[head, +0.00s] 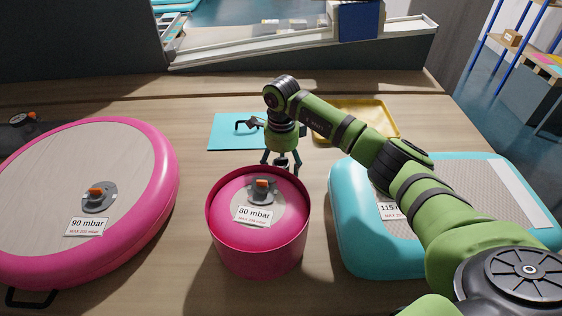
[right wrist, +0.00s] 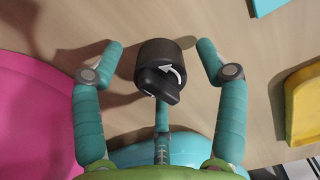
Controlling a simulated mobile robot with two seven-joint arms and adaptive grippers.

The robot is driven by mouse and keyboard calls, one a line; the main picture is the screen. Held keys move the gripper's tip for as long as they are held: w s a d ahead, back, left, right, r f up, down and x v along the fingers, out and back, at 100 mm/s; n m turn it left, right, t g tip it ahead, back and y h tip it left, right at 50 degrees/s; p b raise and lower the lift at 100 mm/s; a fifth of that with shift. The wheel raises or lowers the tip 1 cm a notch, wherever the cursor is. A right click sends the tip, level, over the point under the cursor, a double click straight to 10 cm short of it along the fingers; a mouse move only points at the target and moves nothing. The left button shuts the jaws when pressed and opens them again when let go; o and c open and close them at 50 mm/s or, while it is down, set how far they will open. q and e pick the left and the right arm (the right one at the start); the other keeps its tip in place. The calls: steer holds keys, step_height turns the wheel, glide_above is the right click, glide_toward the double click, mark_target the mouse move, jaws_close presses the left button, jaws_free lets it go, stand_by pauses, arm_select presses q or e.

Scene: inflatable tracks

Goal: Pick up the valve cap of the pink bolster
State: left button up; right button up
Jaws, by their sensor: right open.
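The pink bolster (head: 262,248) is an upright cylinder at the front centre of the table, labelled 80 mbar, with an orange-tipped valve (head: 262,186) on its top. A round black cap (right wrist: 160,66) with a raised grip and a white curved arrow stands on the table behind the bolster. My right gripper (head: 281,163) points down over that spot, open. In the right wrist view its teal fingers (right wrist: 160,49) are spread on both sides of the cap, with gaps, and a third finger shows below. My left gripper is out of view.
A pink round cushion (head: 160,170) lies at left and a turquoise cushion (head: 350,245) at right, partly behind my right arm. A blue mat (head: 222,132) with a black tool (head: 250,123) and a yellow tray (head: 378,108) lie behind. Bare wood separates them.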

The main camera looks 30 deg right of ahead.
steer(key=shift+f, duration=0.1)
steer(key=shift+c, duration=1.2)
steer(key=c, duration=0.9)
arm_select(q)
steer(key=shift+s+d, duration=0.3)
